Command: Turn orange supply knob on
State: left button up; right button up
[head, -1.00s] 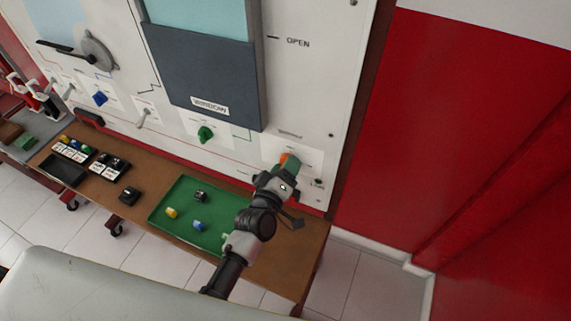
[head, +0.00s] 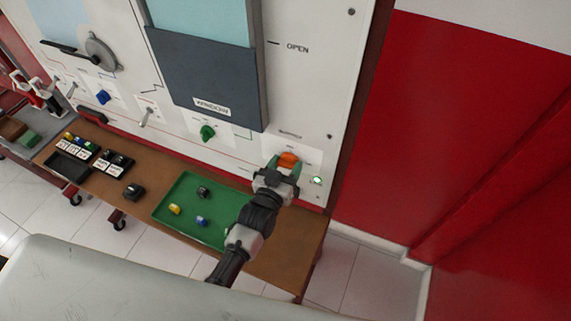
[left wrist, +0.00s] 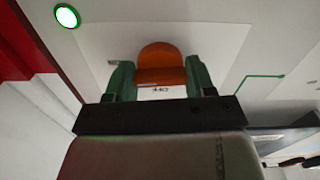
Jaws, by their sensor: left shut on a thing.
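The orange supply knob (head: 287,160) sits low on the right of the white panel (head: 315,100). My left gripper (head: 285,165) is at it, with its green fingers on either side. In the left wrist view the orange knob (left wrist: 160,64) stands between the two green fingers of my left gripper (left wrist: 160,78), which is shut on it. A small round lamp (head: 317,181) beside the knob glows green-white, and it also shows lit in the left wrist view (left wrist: 67,16). The lower part of the knob is hidden behind the gripper in the head view. My right gripper is out of view.
A green knob (head: 208,132) and a blue knob (head: 103,97) are farther left on the panel. Below, a brown bench (head: 285,262) carries a green tray (head: 165,216) with several small parts. A red wall (head: 460,130) stands at the right.

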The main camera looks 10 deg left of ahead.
pick_arm(q)
jog(key=shift+m, duration=0.6)
jog(key=shift+f, duration=0.1)
jog(key=o, duration=0.9)
jog(key=shift+s+a+b, duration=0.35)
jog(key=shift+s+b, duration=0.05)
jog(key=shift+s, duration=1.4)
jog(key=shift+s+a+b, duration=0.35)
jog(key=shift+s, duration=1.4)
jog(key=shift+s+a+b, duration=0.35)
jog(key=shift+s+b, duration=0.05)
jog(key=shift+s, duration=1.4)
